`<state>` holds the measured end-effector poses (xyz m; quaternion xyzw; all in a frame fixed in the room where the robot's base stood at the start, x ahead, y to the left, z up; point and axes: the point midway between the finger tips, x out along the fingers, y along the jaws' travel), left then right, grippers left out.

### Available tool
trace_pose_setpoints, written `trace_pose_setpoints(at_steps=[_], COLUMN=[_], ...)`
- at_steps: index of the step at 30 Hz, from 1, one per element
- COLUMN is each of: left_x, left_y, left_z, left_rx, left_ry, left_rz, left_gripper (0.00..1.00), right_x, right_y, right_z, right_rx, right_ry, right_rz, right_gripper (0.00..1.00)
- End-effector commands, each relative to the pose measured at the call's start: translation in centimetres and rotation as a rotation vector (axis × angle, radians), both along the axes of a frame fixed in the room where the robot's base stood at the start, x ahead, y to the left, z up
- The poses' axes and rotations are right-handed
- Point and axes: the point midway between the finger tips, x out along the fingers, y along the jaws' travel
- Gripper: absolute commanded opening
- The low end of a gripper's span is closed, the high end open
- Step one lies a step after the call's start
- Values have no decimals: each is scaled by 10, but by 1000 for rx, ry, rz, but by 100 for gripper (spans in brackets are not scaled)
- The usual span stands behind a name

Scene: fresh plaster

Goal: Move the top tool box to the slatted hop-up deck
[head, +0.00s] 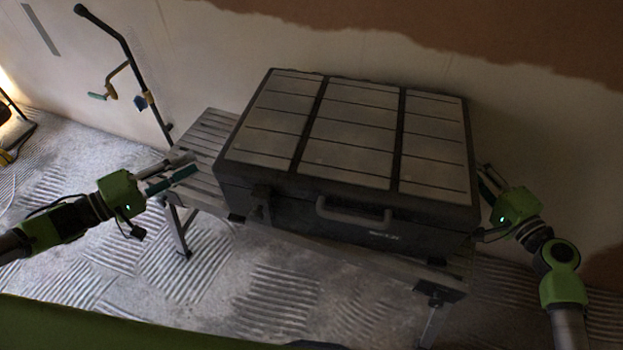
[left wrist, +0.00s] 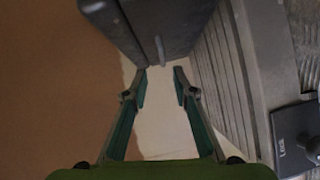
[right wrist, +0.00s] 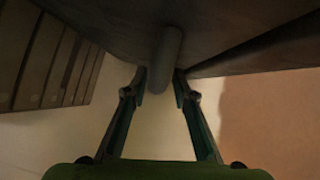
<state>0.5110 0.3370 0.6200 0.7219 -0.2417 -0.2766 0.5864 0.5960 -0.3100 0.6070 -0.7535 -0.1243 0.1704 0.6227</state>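A large dark tool box (head: 285,205) with grey lid panels and a front handle is over the slatted hop-up deck (head: 203,140). I cannot tell whether its whole underside touches the slats. My left gripper (head: 185,170) is open and empty, to the left of the box and apart from it. In the left wrist view, the box's side handle (left wrist: 160,48) shows beyond the fingertips. My right gripper (head: 487,180) is at the box's right side, partly hidden. In the right wrist view its open fingers stand on either side of a side handle (right wrist: 164,60). No second stacked box shows.
A plastered wall (head: 400,60) stands close behind the deck. A black pole tool (head: 125,60) leans at the back left. A dark flat object (left wrist: 297,138) shows beside the deck in the left wrist view.

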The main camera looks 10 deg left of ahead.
Motion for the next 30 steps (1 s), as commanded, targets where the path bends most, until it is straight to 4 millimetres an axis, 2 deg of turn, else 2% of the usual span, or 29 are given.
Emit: trace_pose_setpoints(at_steps=[4, 7, 15, 21, 30], left_x=[-3, -3, -3, -3, -3], left_y=[3, 3, 3, 2, 2], left_z=[1, 1, 1, 1, 1], left_rx=[-1, -1, -1, -1, -1], left_ry=[-1, -1, -1, -1, -1], left_rz=[0, 0, 0, 0, 0], left_gripper=[26, 26, 26, 26, 26], right_x=[-5, -18, -70, -99, -110], right_y=[-2, -7, -30, -43, -48], right_z=[0, 1, 7, 10, 12], right_rx=[1, 0, 0, 0, 0], right_ry=[1, 2, 3, 2, 0], right_rz=[1, 0, -2, -1, 0], right_gripper=[26, 26, 26, 26, 26])
